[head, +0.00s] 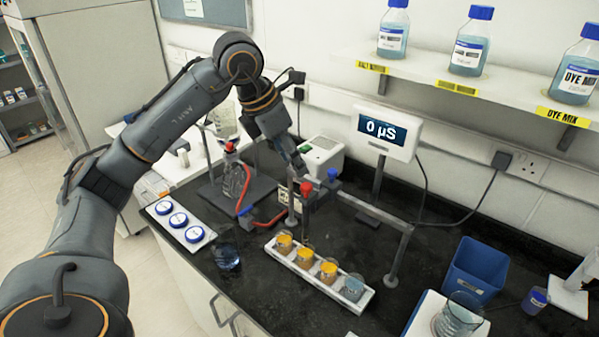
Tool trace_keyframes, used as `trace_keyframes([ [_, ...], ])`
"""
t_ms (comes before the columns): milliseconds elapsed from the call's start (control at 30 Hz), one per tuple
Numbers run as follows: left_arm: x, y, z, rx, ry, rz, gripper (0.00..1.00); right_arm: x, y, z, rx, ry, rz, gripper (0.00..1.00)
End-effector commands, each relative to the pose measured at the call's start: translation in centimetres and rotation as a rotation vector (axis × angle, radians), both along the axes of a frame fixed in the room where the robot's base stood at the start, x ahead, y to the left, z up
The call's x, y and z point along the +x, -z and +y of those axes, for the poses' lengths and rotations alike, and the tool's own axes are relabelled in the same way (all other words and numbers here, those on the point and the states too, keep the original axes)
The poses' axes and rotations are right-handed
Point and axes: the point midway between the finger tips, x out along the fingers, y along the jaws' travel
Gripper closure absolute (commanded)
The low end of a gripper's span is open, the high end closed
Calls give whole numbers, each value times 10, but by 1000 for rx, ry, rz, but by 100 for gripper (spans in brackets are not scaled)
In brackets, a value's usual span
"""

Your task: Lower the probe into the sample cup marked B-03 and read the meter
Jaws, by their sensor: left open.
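The meter (388,136) shows "0 µS" on its screen. A white rack (322,288) holds a row of sample cups: three with orange liquid, such as the nearest orange cup (327,270), and one with pale blue liquid (353,287) at the right end. I cannot read B-03 on any cup. A thin red-topped probe (306,190) stands upright above the orange cups, by a metal rail; its lower tip is hard to make out. My left gripper (298,168) is open, just above and behind the red top; whether it touches is unclear. My right gripper is not in view.
The rail's post (398,255) stands right of the rack. A blue bin (474,270) and a glass beaker (459,316) are at the right. Black counter before the rack is clear.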

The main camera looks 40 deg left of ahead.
Motion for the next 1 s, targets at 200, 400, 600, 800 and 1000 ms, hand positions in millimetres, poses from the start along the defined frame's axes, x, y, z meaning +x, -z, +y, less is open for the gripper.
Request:
trace_keyframes([
  [200, -13, -36, 7, -1, -2, -4, 52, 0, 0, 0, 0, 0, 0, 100],
  [400, -18, -47, 9, 0, -1, -1, 52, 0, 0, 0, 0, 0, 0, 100],
  [600, -18, -47, 9, 0, -1, 0, 52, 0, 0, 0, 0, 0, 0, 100],
  [800, -18, -47, 9, 0, -1, 0, 52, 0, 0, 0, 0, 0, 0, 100],
  [1000, -16, -45, 3, -15, 13, -3, 52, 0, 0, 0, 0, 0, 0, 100],
])
